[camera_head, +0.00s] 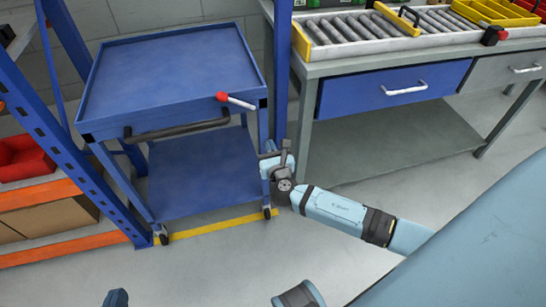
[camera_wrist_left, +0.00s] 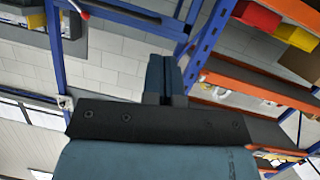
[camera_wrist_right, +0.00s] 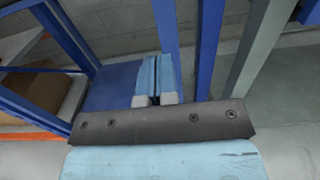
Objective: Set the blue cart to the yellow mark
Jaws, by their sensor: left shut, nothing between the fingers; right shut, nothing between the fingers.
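The blue cart (camera_head: 165,75) stands upright on its casters at the left, between a rack and a workbench. It has a top tray, a lower shelf, a black front handle (camera_head: 175,130) and a red-tipped lever (camera_head: 235,101). The yellow mark (camera_head: 215,226) is a floor strip along the cart's front; the front casters are at it. My right gripper (camera_head: 274,160) is shut and empty by the cart's front right post; I cannot tell if it touches. Its shut fingers show in the right wrist view (camera_wrist_right: 157,78). My left gripper (camera_head: 117,297) is at the bottom edge; its fingers (camera_wrist_left: 163,75) are shut and empty.
A blue rack (camera_head: 55,130) with orange beams and a red bin (camera_head: 20,157) stands close on the cart's left. The workbench (camera_head: 305,110), with rollers and a blue drawer (camera_head: 395,90), is close on its right. The floor in front is clear.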

